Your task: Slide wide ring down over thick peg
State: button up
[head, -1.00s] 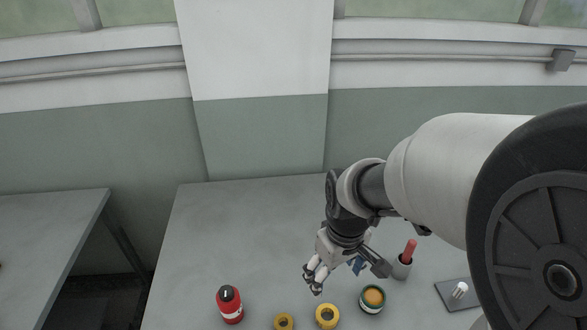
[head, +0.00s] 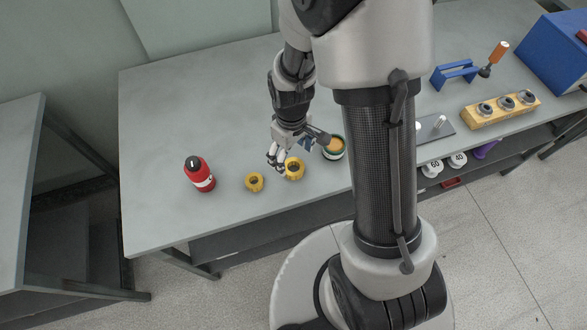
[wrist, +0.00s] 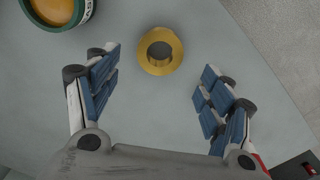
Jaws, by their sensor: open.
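Two yellow rings lie on the grey table in the head view: a smaller one (head: 254,182) and, to its right, a larger one (head: 294,169). My gripper (head: 275,160) is open, close by the larger ring. In the wrist view one yellow ring (wrist: 160,51) lies flat ahead of my spread blue-padded fingers (wrist: 160,92), roughly centred and with nothing held. A dark plate (head: 436,135) at the right carries short pale pegs (head: 440,121); my arm partly covers it. I cannot tell which peg is thick.
A green tin with orange contents (head: 334,148) stands just right of the larger ring. A wooden block with metal parts (head: 500,112), a blue bracket (head: 455,75) and a blue bin (head: 550,55) are at the right. The table's left back is clear.

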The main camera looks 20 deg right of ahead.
aim_at(293, 169)
notch_tip(293, 169, down, 6)
jog(key=shift+d+r+b, duration=0.1)
jog(key=shift+r+b, duration=0.05)
jog(key=shift+b, duration=1)
jog(key=shift+r, duration=0.1)
jog(key=c, duration=1.2)
